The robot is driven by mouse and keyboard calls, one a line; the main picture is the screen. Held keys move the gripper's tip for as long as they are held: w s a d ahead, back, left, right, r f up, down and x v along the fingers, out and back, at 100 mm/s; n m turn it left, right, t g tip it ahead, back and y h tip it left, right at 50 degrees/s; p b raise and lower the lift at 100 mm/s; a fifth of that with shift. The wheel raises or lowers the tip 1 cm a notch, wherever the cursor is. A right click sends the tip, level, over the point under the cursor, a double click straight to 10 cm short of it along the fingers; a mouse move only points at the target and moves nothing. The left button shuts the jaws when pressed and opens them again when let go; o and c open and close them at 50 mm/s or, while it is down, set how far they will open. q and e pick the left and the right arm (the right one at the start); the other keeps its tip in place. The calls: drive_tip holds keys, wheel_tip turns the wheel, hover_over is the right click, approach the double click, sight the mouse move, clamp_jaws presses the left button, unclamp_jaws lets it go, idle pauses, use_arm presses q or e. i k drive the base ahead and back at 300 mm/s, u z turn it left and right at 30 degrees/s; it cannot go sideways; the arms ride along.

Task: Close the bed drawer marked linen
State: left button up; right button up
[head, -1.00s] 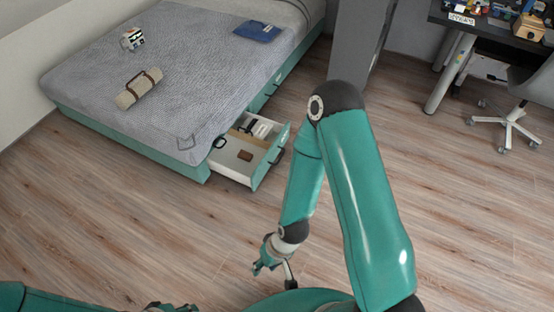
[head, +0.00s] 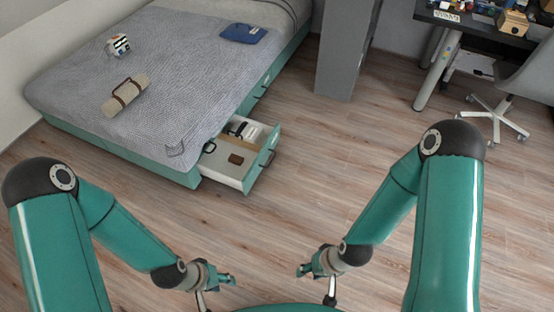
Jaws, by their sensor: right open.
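The bed (head: 160,50) has a teal base, and one drawer (head: 262,165) is pulled out from its near right side. The drawer has a teal front with a dark handle, and its marking cannot be read. Inside lie a small brown item (head: 236,159) and some dark and pale items. My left gripper (head: 228,279) is below and left of the drawer in the picture, apart from it; its jaw state is unclear. My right gripper (head: 303,270) is open and empty, below and right of the drawer, also apart from it.
Another drawer front (head: 262,84) farther along the bed looks shut. A grey pillar (head: 345,55), desk and wheeled chair (head: 495,115) stand behind. Wooden floor before the drawer is clear.

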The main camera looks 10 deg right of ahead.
sight(216, 165)
drive_tip(key=z, duration=0.05)
drive_tip(key=i, duration=2)
drive_tip(key=u, duration=0.65)
